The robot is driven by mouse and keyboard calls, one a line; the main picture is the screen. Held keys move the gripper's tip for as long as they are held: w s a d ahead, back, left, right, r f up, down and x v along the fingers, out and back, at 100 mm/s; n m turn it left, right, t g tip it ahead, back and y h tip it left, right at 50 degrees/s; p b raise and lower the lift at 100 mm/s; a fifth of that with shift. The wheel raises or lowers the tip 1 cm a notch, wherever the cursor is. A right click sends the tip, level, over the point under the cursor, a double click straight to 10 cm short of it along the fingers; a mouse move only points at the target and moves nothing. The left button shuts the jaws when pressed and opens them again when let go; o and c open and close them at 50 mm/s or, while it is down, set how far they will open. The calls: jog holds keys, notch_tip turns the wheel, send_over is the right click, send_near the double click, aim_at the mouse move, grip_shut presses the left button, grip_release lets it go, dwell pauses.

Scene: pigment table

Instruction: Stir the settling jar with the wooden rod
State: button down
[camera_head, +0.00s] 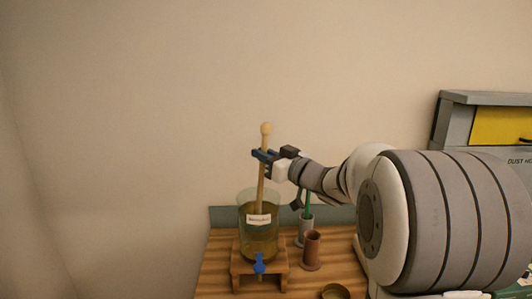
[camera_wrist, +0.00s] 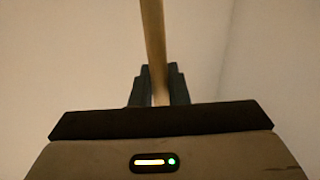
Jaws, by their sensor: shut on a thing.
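The settling jar (camera_head: 259,240) is a clear glass jar with brownish liquid and a white label, standing on a small wooden stand (camera_head: 244,270). A blue tap (camera_head: 259,264) is at its lower front. The wooden rod (camera_head: 265,135) has a rounded knob on top and stands nearly upright, slightly tilted, with its lower part inside the jar. My gripper (camera_head: 265,156) is shut on the rod's upper part, above the jar's rim. In the wrist view the rod (camera_wrist: 153,40) runs up from between the dark fingers (camera_wrist: 158,88). The rod's lower tip is hidden in the murky liquid.
A brown cylindrical cup (camera_head: 312,250) and a grey cup (camera_head: 306,232) with a green item (camera_head: 308,205) stand right of the jar. A small round dish (camera_head: 335,292) is at the front. A grey cabinet with a yellow panel (camera_head: 500,125) is at right. Free wooden table shows left of the stand.

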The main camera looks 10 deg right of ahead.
aim_at(262, 176)
jog(key=shift+w+a+f+b, duration=0.15)
jog(key=shift+f+b, duration=0.85)
jog(key=shift+f, duration=0.55)
jog(key=shift+w+a+f+b, duration=0.1)
jog(key=shift+f+b, duration=0.9)
jog(key=shift+f, duration=0.5)
jog(key=shift+s, duration=0.1)
